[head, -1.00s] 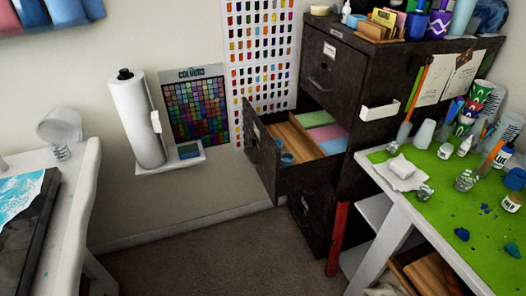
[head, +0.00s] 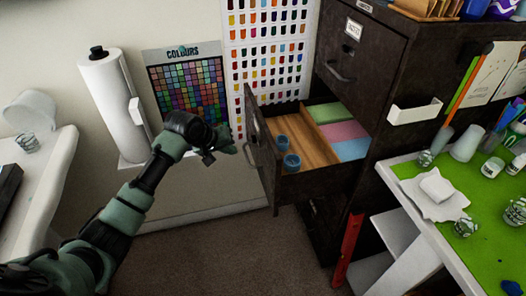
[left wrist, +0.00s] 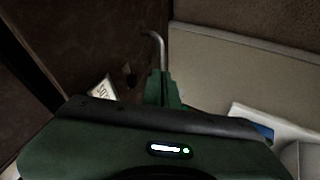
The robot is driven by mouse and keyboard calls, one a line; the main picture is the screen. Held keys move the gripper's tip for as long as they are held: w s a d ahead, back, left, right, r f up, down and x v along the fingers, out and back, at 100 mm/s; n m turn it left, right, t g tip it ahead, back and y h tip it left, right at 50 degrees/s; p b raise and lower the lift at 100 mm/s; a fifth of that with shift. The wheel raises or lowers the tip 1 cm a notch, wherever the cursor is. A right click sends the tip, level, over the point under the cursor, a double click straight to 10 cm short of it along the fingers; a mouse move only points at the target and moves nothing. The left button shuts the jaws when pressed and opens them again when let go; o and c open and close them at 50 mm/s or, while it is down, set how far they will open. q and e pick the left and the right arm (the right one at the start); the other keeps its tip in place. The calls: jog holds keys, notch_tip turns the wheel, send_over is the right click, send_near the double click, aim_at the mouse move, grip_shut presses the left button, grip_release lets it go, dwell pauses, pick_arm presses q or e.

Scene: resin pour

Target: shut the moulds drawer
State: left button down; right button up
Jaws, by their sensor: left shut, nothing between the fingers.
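The moulds drawer (head: 263,165) is pulled out of the dark metal cabinet (head: 400,70). Its open top shows small blue cups, a wooden divider, and green, pink and blue blocks. My left gripper (head: 230,146) is shut and empty, just left of the drawer's front panel. In the left wrist view my fingers (left wrist: 161,90) point along the dark drawer front (left wrist: 85,35), close to its curved metal handle (left wrist: 156,45). I cannot tell if they touch. A white label (left wrist: 103,91) shows on the front. My right gripper is not in view.
A white table with a green mat (head: 485,245) stands at the right. Carpet in front is clear.

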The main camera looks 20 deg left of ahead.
aim_at(247, 159)
pick_arm(q)
jog(key=x, duration=0.8)
jog(key=shift+w+f, duration=0.15)
jog(key=shift+f, duration=0.25)
jog(key=shift+w+d+f, duration=0.1)
jog(key=shift+w+d, duration=0.55)
jog(key=shift+d, duration=0.2)
jog(key=shift+w+d+f, duration=0.15)
jog(key=shift+w+d, duration=0.45)
jog(key=shift+d, duration=0.3)
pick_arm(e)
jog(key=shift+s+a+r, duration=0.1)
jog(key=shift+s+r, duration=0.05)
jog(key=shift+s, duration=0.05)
pick_arm(q)
jog(key=shift+d, duration=0.1)
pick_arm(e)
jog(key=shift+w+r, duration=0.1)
